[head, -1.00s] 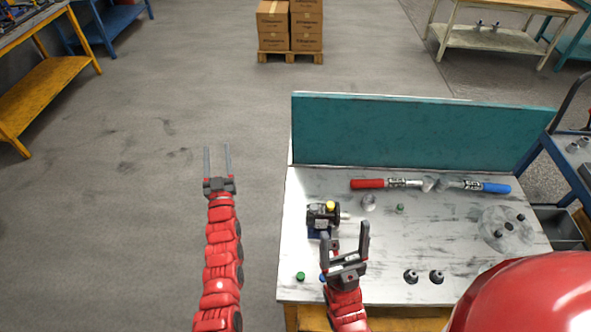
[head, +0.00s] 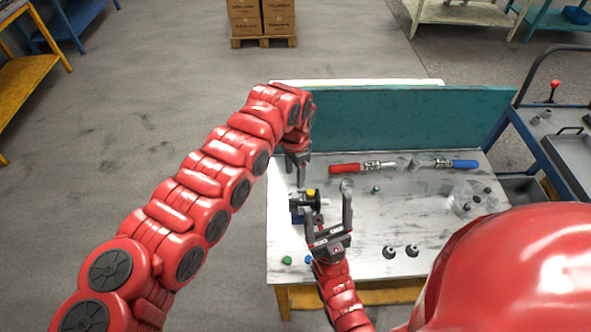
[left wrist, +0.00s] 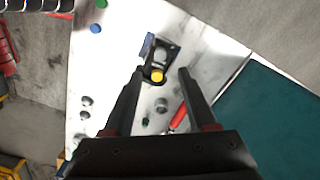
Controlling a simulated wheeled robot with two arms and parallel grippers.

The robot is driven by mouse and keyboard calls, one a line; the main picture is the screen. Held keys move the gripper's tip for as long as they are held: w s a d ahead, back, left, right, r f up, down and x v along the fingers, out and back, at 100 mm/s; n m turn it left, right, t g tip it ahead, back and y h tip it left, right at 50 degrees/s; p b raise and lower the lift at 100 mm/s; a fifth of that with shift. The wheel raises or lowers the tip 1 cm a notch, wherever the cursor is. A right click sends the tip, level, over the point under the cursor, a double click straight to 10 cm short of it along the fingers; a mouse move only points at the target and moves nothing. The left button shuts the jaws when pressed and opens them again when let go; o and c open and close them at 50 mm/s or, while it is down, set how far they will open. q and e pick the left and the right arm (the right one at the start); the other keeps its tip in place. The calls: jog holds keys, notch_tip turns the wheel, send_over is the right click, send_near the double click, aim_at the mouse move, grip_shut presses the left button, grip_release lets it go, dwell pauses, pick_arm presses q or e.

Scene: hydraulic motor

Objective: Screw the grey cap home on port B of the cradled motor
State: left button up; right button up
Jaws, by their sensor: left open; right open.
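The motor (head: 304,207) sits in its blue cradle at the left of the table, with a yellow cap (head: 311,192) on its top. It also shows in the left wrist view (left wrist: 164,52), between my open fingertips. My left gripper (head: 297,180) is open and empty, pointing down just above and behind the motor. My right gripper (head: 328,210) is open and empty, fingers up, just right of the motor. A small grey round part (head: 347,186) lies on the table behind the right gripper; I cannot tell if it is the grey cap. Port B is not discernible.
Red (head: 345,169) and blue-handled (head: 463,164) tools lie before the teal back panel (head: 400,119). Small green (head: 287,260) and blue (head: 309,260) caps lie front left.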

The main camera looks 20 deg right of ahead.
aim_at(295, 195)
pick_arm(q)
jog(key=shift+f, duration=0.65)
notch_tip(295, 195, down, 6)
jog(key=b, duration=0.4)
jog(key=shift+f, duration=0.25)
jog(key=shift+f+b, duration=0.65)
grip_shut()
